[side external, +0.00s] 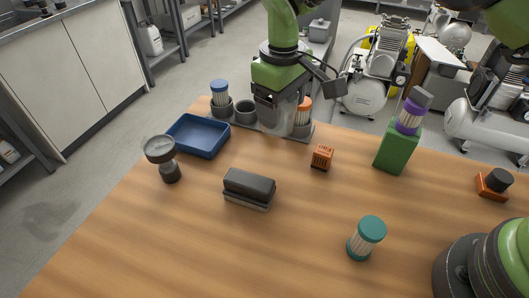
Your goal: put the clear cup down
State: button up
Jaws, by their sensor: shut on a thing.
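My gripper (280,105) points down over the grey rack (262,126) at the back of the table. It is shut on the clear cup (284,122), a see-through greyish shape below and between the fingers. The cup is low over the rack, between the rack's empty grey socket (245,111) and the orange-capped filter (303,112). I cannot tell whether the cup's bottom touches the rack. The fingers hide part of the cup and of the rack behind it.
A blue-capped filter (219,94) stands at the rack's left end. Nearby are a blue tray (205,141), a grey round-topped piece (161,152), a dark block (249,186), an orange block (322,157) and a green block (398,150) bearing a purple filter (410,116). A teal filter (366,239) stands in front.

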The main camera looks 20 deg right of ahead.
jog(key=shift+s+a+r, duration=0.1)
jog(key=shift+a+r, duration=0.05)
jog(key=shift+r, duration=0.15)
jog(key=s+a+n, duration=0.9)
jog(key=s+a, duration=0.3)
jog(key=a, duration=0.1)
jog(key=shift+s+a+f, duration=0.15)
jog(key=shift+s+f, duration=0.05)
jog(key=shift+f, duration=1.4)
jog(key=shift+s+a+f, duration=0.15)
jog(key=shift+s+f, duration=0.05)
jog(key=shift+f, duration=1.45)
jog(key=shift+s+a+f, duration=0.15)
jog(key=shift+s+f, duration=0.05)
jog(key=shift+f, duration=1.4)
jog(key=shift+f, duration=0.1)
jog(key=o, duration=0.9)
